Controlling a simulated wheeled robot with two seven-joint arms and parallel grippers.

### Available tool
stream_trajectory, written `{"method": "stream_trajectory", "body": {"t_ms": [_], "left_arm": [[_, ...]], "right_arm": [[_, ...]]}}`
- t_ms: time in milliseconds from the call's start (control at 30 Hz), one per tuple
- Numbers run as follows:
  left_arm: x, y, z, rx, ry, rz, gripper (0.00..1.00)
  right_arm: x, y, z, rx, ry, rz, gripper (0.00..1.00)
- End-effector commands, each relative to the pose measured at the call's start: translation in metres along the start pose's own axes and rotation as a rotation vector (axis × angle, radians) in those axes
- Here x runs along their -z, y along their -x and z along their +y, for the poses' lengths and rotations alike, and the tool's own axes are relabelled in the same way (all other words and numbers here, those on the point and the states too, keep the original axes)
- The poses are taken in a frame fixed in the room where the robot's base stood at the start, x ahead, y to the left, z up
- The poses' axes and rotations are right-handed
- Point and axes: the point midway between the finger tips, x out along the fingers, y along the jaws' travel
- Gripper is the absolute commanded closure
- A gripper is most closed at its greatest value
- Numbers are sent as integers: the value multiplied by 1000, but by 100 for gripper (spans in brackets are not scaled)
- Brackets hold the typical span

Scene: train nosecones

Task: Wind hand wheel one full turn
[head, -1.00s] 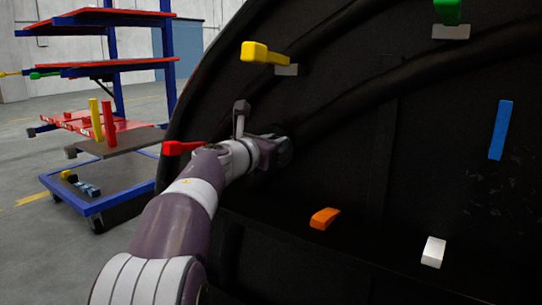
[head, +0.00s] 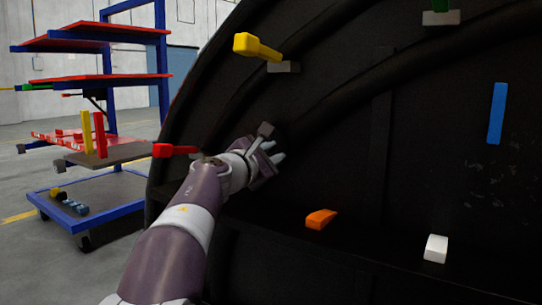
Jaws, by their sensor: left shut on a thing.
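My left gripper (head: 277,152) is up against the dark nosecone panel (head: 340,150), left of the middle of the view. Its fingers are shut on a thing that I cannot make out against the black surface. I cannot see a hand wheel clearly; any wheel there is hidden by the hand or lost in the dark. A small grey block on a stem stands at the wrist. My right gripper is not in view.
Coloured handles stick out of the panel: yellow (head: 257,47), red (head: 175,151), orange (head: 321,219), white (head: 435,249), blue (head: 497,113) and green (head: 441,5). A blue and red shelf cart (head: 92,212) stands at left on open floor.

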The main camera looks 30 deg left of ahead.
Motion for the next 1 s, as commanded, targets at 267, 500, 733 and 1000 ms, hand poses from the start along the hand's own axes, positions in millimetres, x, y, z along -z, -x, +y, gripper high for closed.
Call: {"method": "stream_trajectory", "body": {"t_ms": [267,500,733,1000], "left_arm": [[1,0,-1,-4,-34,-2,100],[1,0,0,-4,-35,-2,100],[1,0,0,-4,-35,-2,52],[1,2,0,-3,-34,-2,52]], "right_arm": [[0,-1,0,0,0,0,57],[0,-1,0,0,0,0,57],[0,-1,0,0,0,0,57],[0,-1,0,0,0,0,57]]}}
